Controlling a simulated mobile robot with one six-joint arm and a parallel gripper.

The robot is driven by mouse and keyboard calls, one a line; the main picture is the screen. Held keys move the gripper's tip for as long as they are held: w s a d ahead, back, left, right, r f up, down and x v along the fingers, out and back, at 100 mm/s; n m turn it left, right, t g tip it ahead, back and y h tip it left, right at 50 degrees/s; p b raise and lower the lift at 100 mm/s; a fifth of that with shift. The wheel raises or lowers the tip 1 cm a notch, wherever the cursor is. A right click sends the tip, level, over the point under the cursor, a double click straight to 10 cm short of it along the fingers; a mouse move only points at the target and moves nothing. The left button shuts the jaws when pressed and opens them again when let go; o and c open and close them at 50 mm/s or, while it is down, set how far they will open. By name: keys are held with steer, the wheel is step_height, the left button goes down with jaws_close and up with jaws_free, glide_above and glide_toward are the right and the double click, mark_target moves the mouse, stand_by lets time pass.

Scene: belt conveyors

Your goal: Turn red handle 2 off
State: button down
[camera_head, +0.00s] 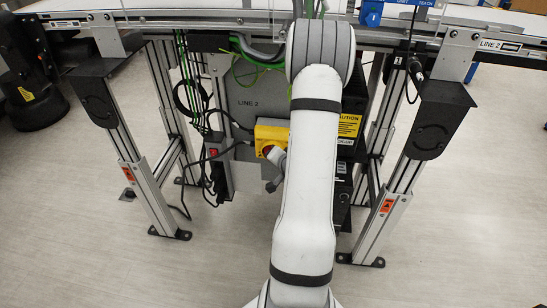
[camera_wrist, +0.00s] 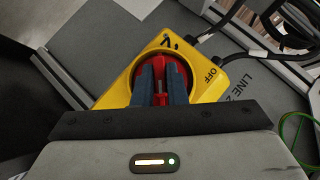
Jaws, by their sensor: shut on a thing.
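Red handle 2 (camera_wrist: 161,88) is a red rotary grip on a yellow switch box (camera_wrist: 208,84). In the wrist view, the blue-grey fingers of my gripper (camera_wrist: 161,70) lie on both sides of the handle, shut on it. The word OFF is printed on the box to the right of the handle; a dark mark above the handle is hard to read. In the head view, the yellow box (camera_head: 264,133) is on the grey LINE 2 panel (camera_head: 247,92) under the conveyor, with my gripper (camera_head: 274,157) at its front. My arm hides part of the box's right side.
Cables hang left of the box, near a power strip (camera_head: 214,160). Black units with a yellow caution label (camera_head: 348,127) stand to the right, partly behind my arm. Conveyor legs (camera_head: 150,190) flank the panel on both sides. The floor in front is clear.

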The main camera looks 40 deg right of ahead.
stand_by(0.3)
steer(key=shift+w+a+n+g+h+p, duration=0.2)
steer(key=shift+n+g+h+p, duration=1.3)
steer(key=shift+p, duration=1.05)
steer(key=shift+w+a+n+g+h+p, duration=0.15)
steer(key=shift+n+g+h+p, duration=0.95)
steer(key=shift+g+h+p, duration=1.05)
steer(key=shift+w+a+n+g+h+p, duration=0.2)
steer(key=shift+n+g+h+p, duration=1.1)
steer(key=shift+p, duration=1.6)
steer(key=c, duration=1.5)
jaws_free()
steer(key=shift+o, duration=0.2)
